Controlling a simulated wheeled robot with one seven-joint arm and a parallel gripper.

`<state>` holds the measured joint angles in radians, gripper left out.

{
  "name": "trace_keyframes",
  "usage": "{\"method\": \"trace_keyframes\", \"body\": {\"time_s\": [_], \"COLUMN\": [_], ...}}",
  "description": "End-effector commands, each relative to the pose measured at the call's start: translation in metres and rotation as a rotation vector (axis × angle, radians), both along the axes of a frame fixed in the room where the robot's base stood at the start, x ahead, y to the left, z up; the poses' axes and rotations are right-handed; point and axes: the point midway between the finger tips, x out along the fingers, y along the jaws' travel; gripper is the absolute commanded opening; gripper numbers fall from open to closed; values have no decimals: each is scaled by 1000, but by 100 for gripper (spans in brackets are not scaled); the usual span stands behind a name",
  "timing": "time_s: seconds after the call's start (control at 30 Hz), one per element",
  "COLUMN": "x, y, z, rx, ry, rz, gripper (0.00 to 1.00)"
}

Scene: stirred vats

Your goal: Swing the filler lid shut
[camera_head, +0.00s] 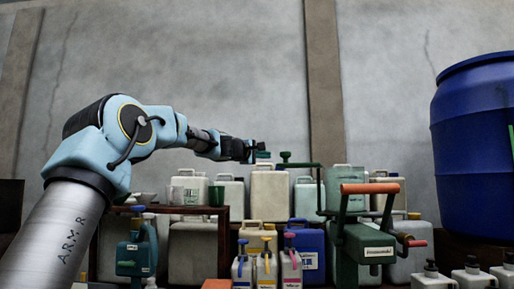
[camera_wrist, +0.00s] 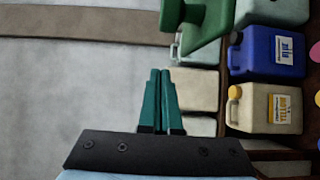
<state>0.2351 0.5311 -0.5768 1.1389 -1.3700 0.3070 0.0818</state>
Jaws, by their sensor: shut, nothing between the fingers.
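A dark green machine (camera_head: 365,245) with an orange crossbar handle (camera_head: 370,188) stands right of centre in the head view.
Jugs, including a blue one (camera_head: 308,252) and a cream one (camera_head: 270,195), crowd behind and below my gripper. A brown shelf (camera_head: 170,210) stands left and a blue barrel (camera_head: 475,150) right. The space above, before the grey wall, is clear.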

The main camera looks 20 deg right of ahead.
Motion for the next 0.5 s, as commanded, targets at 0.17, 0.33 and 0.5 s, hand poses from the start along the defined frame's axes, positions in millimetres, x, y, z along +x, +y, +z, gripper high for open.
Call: {"method": "trace_keyframes", "body": {"time_s": [0.17, 0.33, 0.5], "x": [4, -16, -27], "y": [-20, -22, -24], "z": [0, -2, -1], "rx": [0, 1, 0], "ry": [-2, -2, -1], "rz": [-2, 0, 0], "gripper": [0, 0, 0]}}
